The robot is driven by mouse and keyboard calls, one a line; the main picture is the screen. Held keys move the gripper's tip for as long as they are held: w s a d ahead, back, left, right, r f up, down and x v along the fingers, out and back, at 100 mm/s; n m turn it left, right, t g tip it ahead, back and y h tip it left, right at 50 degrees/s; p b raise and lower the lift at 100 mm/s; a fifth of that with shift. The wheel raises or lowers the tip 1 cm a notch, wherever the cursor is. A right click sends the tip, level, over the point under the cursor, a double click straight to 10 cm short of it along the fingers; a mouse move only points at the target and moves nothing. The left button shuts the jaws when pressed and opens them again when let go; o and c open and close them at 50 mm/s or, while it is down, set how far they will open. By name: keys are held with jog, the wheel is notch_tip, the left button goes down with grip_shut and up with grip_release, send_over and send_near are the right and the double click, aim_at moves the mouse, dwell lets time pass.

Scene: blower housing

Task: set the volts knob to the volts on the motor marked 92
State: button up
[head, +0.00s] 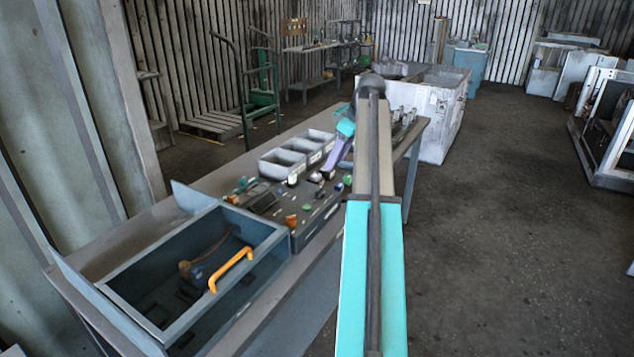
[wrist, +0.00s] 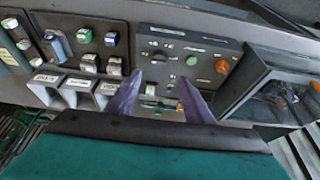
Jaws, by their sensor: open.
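My gripper (head: 330,172) hangs over the bench near the dark control panel (head: 310,215). In the wrist view its two purple fingers (wrist: 158,78) stand apart, with nothing between them, at the lower edge of the panel (wrist: 205,45). That panel carries a dark knob (wrist: 158,56), a green button (wrist: 192,60) and an orange knob (wrist: 222,66). Its lettering is too small to read, so I cannot tell which is the volts knob or its setting. A dark motor-like unit (head: 205,272) lies inside the open blue-grey housing (head: 265,240); no number 92 or volts marking is readable.
Pale labelled bins (head: 285,160) stand behind the panel on the bench (head: 125,255). A large white crate (head: 440,115) stands beyond the bench.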

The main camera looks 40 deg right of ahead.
aim_at(320, 189)
jog(key=shift+w, duration=0.35)
jog(key=shift+f, duration=0.2)
jog(key=shift+p+x, duration=1.6)
jog(key=shift+x, duration=5.15)
jog(key=shift+w+r, duration=0.1)
jog(key=shift+w, duration=0.05)
jog(key=shift+c, duration=0.4)
jog(key=c, duration=1)
jog(key=shift+o, duration=0.2)
